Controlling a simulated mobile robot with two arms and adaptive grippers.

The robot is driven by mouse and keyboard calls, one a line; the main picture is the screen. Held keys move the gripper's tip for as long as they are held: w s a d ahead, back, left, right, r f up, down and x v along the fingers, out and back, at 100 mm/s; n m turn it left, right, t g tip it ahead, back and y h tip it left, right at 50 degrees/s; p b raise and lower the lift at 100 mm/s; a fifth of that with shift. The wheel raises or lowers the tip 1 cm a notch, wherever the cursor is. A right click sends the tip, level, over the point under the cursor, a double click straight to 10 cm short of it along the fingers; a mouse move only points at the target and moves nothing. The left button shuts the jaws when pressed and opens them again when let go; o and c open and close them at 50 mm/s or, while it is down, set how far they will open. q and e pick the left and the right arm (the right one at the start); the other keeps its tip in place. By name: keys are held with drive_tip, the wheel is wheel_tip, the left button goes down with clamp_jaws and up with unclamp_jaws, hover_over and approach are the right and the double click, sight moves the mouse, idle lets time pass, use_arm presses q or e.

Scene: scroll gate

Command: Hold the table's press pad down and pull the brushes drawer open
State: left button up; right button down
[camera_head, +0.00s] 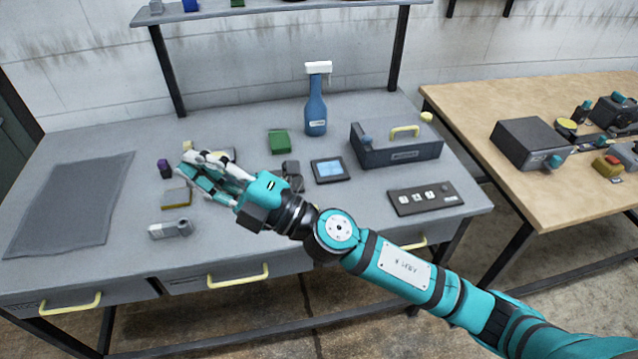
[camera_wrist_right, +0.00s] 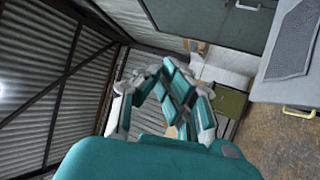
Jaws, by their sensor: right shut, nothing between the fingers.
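My right gripper (camera_head: 188,163) reaches in from the right over the left-middle of the grey table (camera_head: 130,250). It is shut and empty; its fingers also show closed together in the wrist view (camera_wrist_right: 165,75). A flat yellowish piece (camera_head: 228,154), possibly the press pad, is partly hidden behind the fingers. The table front has a left drawer handle (camera_head: 70,305), a middle drawer handle (camera_head: 238,276) and a right drawer handle (camera_head: 415,243), all yellow. The drawers look closed. Their labels are too small to read, so I cannot tell which is the brushes drawer. My left gripper is out of view.
A grey mat (camera_head: 70,205) lies at the left.

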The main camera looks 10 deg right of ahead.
drive_tip(key=s+a+f+n+g+h, duration=0.3)
drive_tip(key=a+f+n+g, duration=0.1)
drive_tip(key=f+n+g, duration=0.55)
wheel_tip(320, 180, down, 4)
drive_tip(key=w+d+n+g+h, duration=0.2)
drive_tip(key=d+n+h, duration=0.1)
drive_tip(key=n+h, duration=0.1)
drive_tip(key=w+d+f+t+h, duration=0.1)
drive_tip(key=w+d+f+h, duration=0.1)
drive_tip(key=w+d+h, duration=0.35)
drive_tip(key=w+d+f+t+h, duration=0.1)
drive_tip(key=w+d+f+h, duration=0.1)
drive_tip(key=d, duration=0.6)
drive_tip(key=w+d+f+t+h, duration=0.1)
drive_tip(key=w+d+f+h, duration=0.2)
drive_tip(key=d, duration=0.4)
drive_tip(key=b+x, duration=0.1)
drive_tip(key=x, duration=0.2)
drive_tip(key=w+b+x, duration=0.1)
drive_tip(key=b+x, duration=0.1)
drive_tip(key=shift+w+f, duration=0.15)
drive_tip(key=shift+f, duration=0.05)
drive_tip(key=shift+b+x, duration=1.05)
drive_tip(key=shift+b, duration=0.2)
